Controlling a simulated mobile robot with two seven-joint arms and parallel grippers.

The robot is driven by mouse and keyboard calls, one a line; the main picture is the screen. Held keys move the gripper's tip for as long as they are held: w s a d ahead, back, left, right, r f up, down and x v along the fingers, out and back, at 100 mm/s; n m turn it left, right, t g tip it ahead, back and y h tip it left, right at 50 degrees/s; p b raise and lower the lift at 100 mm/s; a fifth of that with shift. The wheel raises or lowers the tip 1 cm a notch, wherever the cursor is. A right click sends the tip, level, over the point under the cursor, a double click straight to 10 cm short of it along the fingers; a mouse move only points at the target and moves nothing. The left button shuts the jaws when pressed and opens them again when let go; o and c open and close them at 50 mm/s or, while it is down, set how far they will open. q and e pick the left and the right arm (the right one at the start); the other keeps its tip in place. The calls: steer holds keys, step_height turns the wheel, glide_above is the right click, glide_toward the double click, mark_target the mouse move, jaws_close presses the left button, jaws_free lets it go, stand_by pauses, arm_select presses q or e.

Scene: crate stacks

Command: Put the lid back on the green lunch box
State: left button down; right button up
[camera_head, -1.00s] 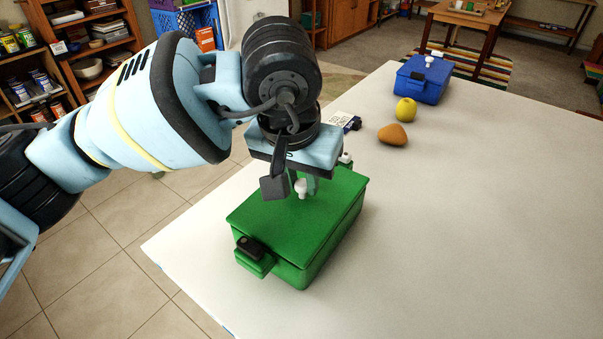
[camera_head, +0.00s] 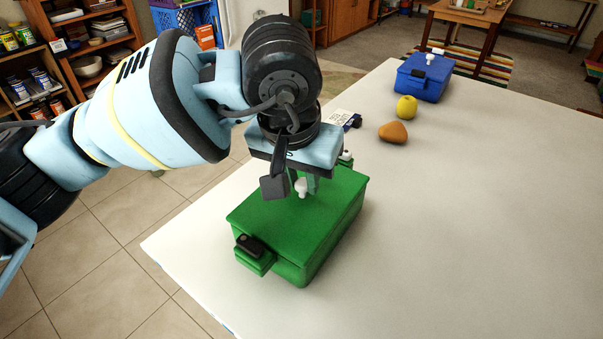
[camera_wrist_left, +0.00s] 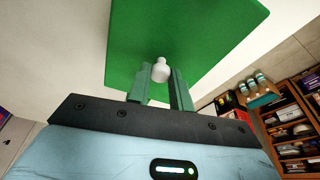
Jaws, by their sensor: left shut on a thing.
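The green lunch box (camera_head: 300,272) stands on the white table near its left edge. Its flat green lid (camera_head: 300,232) lies on top of it, lined up with the walls as far as I can see. A black latch (camera_head: 250,245) shows at the front. My left gripper (camera_head: 303,188) is above the lid and shut on its white knob (camera_head: 301,189). In the left wrist view the white knob (camera_wrist_left: 160,70) sits between the green fingers, with the lid (camera_wrist_left: 185,35) beyond. The lid's far edge is partly hidden by my gripper. My right gripper is not in view.
A blue lunch box (camera_head: 424,78) with a white knob stands at the far end of the table. A yellow fruit (camera_head: 406,107) and a brown item (camera_head: 393,133) lie nearer. A small labelled item (camera_head: 344,119) is behind my gripper. The right part of the table is clear.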

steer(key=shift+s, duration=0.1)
arm_select(q)
steer(key=c, duration=0.7)
jaws_free()
steer(key=shift+r, duration=0.15)
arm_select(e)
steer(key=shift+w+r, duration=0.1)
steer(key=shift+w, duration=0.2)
arm_select(q)
steer(key=shift+r, duration=0.2)
steer(key=shift+r+p, duration=1.45)
steer(key=shift+r, duration=1.8)
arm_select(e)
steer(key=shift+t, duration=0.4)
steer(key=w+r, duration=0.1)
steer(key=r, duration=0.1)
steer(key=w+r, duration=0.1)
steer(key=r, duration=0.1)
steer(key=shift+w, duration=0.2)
